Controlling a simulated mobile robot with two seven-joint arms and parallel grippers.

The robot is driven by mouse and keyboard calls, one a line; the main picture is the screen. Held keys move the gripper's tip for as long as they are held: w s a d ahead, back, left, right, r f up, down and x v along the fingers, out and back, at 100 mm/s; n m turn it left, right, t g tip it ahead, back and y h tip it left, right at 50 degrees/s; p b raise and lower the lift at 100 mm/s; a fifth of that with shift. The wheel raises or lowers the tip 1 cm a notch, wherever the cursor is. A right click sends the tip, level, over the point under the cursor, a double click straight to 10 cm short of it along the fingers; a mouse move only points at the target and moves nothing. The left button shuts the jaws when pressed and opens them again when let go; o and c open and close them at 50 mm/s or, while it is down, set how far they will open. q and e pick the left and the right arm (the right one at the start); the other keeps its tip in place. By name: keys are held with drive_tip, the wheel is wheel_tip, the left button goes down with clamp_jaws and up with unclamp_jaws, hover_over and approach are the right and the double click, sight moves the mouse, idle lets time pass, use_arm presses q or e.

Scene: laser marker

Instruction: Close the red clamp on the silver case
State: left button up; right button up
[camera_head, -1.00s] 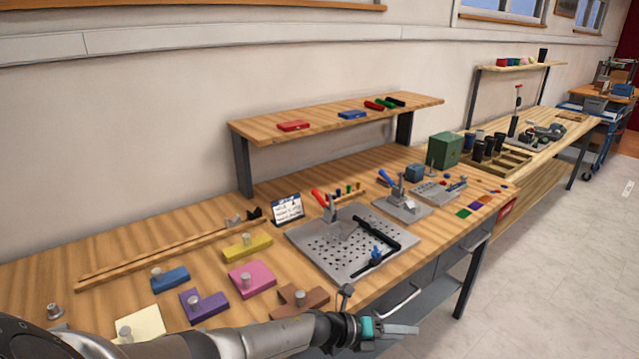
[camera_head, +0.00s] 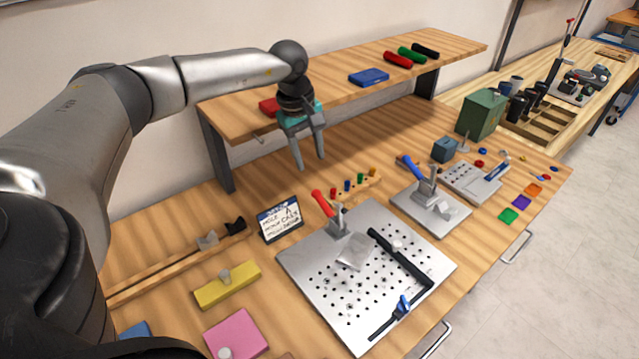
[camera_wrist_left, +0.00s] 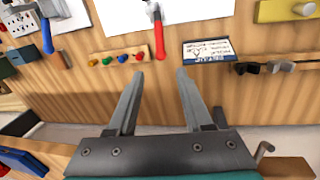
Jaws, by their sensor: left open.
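The red clamp (camera_head: 322,204) stands at the back left edge of a perforated metal plate (camera_head: 330,310). Its red handle is tilted up and back, away from the plate. The silver case (camera_head: 356,251) lies on the plate right in front of the clamp. My left gripper (camera_head: 311,163) is open and empty, fingers pointing down, above the table behind the clamp and apart from it. In the left wrist view the red handle (camera_wrist_left: 159,38) shows just beyond the open fingertips, roughly between them. My right gripper is not in view.
A sign card (camera_head: 280,221) and a small rack of coloured pegs (camera_head: 350,185) flank the handle. A blue-handled clamp (camera_head: 412,169) stands to the right. The raised wooden shelf (camera_head: 345,98) is close to my left gripper. A black bar (camera_head: 400,258) lies on the plate.

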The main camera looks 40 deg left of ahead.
sight(320, 197)
use_arm(q)
drive_tip(key=f, duration=0.4)
drive_tip(key=w+d+f+b, duration=0.1)
drive_tip(key=f, duration=0.4)
drive_tip(key=w+f, duration=0.1)
drive_tip(key=f, duration=0.4)
drive_tip(key=shift+w+d+f, duration=0.1)
drive_tip(key=shift+d+f, duration=0.1)
drive_tip(key=shift+f, duration=0.05)
clamp_jaws()
drive_tip(key=shift+r, duration=0.1)
idle(0.8)
